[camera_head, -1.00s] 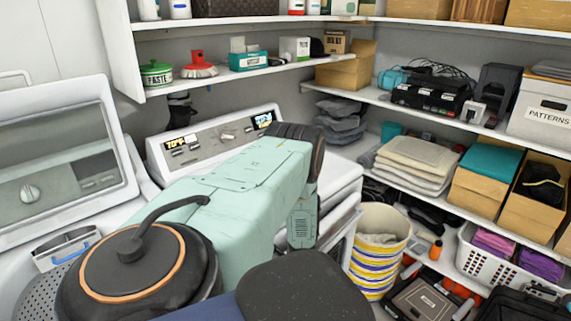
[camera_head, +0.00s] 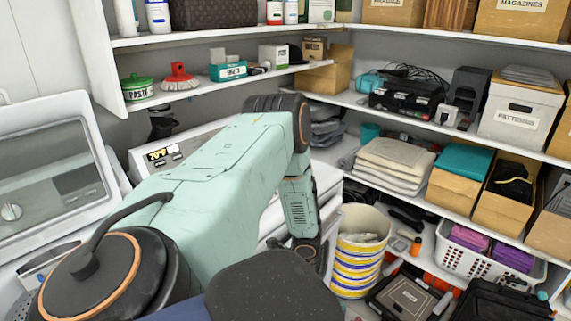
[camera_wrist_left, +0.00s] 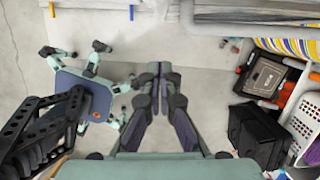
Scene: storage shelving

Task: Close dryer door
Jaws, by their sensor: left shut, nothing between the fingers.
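The white dryer (camera_head: 326,178) stands behind my left arm in the head view, which hides most of its front. Its control panel (camera_head: 165,155) shows left of the arm. I cannot make out the dryer door clearly or tell how far open it is. In the wrist view, pale flat edges (camera_wrist_left: 235,14) of the machine cross the top right. My left gripper (camera_wrist_left: 155,75) is shut and empty, pointing over bare floor, apart from those edges. In the head view it is mostly hidden below the forearm, beside the dryer's front. My right gripper is not in view.
A washer with a raised lid (camera_head: 55,160) stands at left. A striped basket (camera_head: 357,262), black case (camera_head: 408,295) and white laundry basket (camera_head: 470,262) stand right of the dryer. Loaded shelves (camera_head: 400,110) line the walls. Floor (camera_wrist_left: 180,42) ahead of the gripper is clear.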

